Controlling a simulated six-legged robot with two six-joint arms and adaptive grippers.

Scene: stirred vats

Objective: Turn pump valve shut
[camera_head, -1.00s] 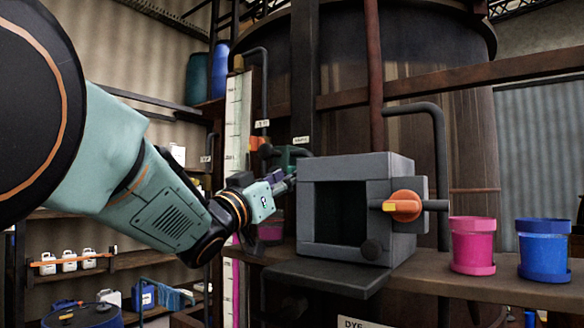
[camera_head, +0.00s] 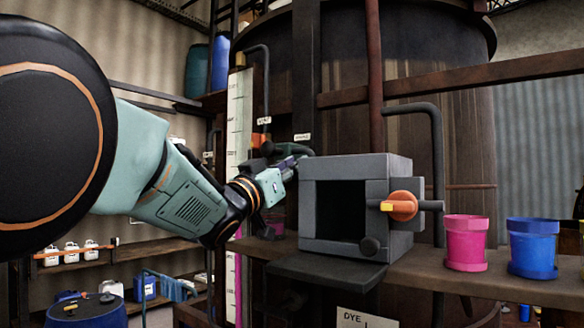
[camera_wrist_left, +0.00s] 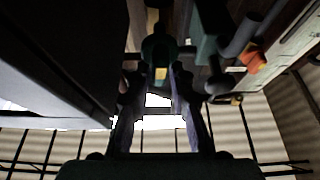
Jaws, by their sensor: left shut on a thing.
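The pump valve (camera_head: 298,150) is a dark green fitting on the pipework below a small white label, left of the grey box in the head view. It is largely hidden behind my left gripper (camera_head: 288,164). In the left wrist view, the green valve handle (camera_wrist_left: 158,48) with a yellow mark lies between the fingertips of my left gripper (camera_wrist_left: 158,78). The gripper is shut on this handle. The handle's exact angle is hard to tell. My right gripper is in neither view.
A grey box (camera_head: 350,170) with an open front and an orange valve knob (camera_head: 402,206) stands right of the gripper. A pink pot (camera_head: 466,243) and a blue pot (camera_head: 533,248) stand on the shelf. A large dark vat (camera_head: 440,130) rises behind.

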